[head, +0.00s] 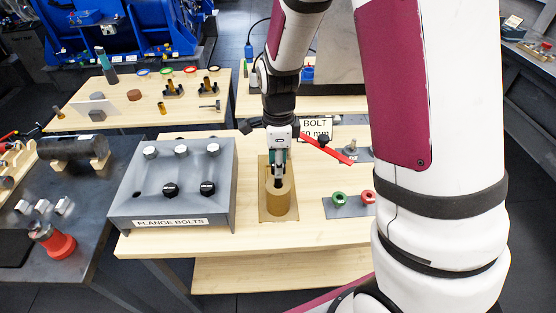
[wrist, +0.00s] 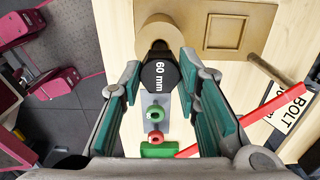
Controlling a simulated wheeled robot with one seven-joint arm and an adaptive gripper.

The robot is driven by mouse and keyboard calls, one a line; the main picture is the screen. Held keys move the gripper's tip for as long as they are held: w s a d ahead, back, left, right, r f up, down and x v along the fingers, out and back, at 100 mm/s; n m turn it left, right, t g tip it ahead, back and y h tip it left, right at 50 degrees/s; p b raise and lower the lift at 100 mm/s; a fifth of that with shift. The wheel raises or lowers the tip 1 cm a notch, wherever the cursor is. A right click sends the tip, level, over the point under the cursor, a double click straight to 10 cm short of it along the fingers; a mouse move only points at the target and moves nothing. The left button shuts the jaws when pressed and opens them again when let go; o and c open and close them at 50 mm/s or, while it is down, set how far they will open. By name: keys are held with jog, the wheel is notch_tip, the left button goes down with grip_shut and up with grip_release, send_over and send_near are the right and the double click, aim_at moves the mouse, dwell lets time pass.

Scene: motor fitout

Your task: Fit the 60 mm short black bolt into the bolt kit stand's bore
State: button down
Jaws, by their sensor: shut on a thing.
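My gripper (head: 277,165) is shut on the short black bolt, whose dark head (wrist: 160,75) reads "60 mm" in the wrist view, between the two fingers. The bolt is just above or at the top of a tan cylinder (head: 278,197) on a tan plate; the cylinder (wrist: 160,31) also shows beyond the bolt head in the wrist view.
A sign (head: 315,128) reading "BOLT 60 mm" and a red bar (head: 328,150) are behind and right of the gripper. A grey plate with green (head: 339,198) and red (head: 368,197) ring-like pieces lies to the right. Bare wood shows in front of the cylinder.

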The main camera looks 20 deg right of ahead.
jog(key=shift+f+b, duration=0.8)
jog(key=shift+f, duration=2.1)
dwell(0.3)
dwell(0.4)
jog(key=c, duration=1.1)
grip_release()
jog(key=shift+r, duration=0.1)
notch_tip(320, 180, up, 12)
jog(key=shift+f, duration=0.1)
